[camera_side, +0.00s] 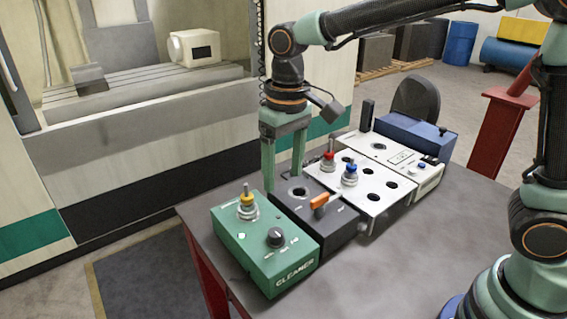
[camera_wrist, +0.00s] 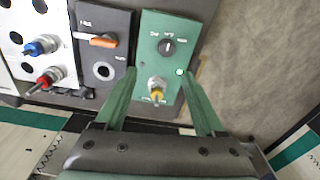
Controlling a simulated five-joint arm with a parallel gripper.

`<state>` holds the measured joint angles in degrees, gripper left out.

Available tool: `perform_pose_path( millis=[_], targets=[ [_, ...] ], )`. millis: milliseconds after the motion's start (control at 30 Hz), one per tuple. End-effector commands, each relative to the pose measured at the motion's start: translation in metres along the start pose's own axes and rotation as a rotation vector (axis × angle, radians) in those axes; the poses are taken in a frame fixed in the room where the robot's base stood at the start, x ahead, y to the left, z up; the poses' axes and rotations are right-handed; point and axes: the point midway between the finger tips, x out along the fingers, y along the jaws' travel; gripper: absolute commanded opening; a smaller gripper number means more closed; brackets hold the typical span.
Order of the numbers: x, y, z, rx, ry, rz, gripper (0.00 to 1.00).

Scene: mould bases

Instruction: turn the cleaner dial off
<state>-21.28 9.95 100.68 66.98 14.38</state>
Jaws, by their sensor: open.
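The green box (camera_side: 250,262) marked CLEANER sits at the table's near left corner. Its black dial (camera_side: 275,237) also shows in the wrist view (camera_wrist: 167,47), with small labels around its top; its pale mark appears roughly upright, toward the middle label. A yellow-tipped toggle (camera_side: 247,199) stands on the same box, and a small light (camera_wrist: 180,71) glows beside the dial. My gripper (camera_side: 284,182) is open and empty, above and behind the box. In the wrist view my fingers (camera_wrist: 157,75) frame the box, with the toggle between them and the dial beyond the fingertips.
A dark box (camera_side: 330,235) with an orange lever (camera_side: 319,201) adjoins the green box. White panels (camera_side: 375,205) with red (camera_side: 329,158) and blue (camera_side: 350,173) toggles stand beyond it. A blue box (camera_side: 420,138) is at the back. The table front right (camera_side: 420,240) is clear.

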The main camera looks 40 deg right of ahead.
Motion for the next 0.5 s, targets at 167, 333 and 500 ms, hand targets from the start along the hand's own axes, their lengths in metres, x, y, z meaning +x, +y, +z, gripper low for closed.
perform_pose_path(
  millis=[167,333,500],
  targets=[
    [0.012,-0.015,-0.006,-0.011,-0.039,0.01,0.71],
    [0.023,-0.016,-0.005,-0.011,-0.045,0.011,0.71],
    [0.051,-0.015,-0.004,-0.01,-0.047,0.012,0.71]
  ],
)
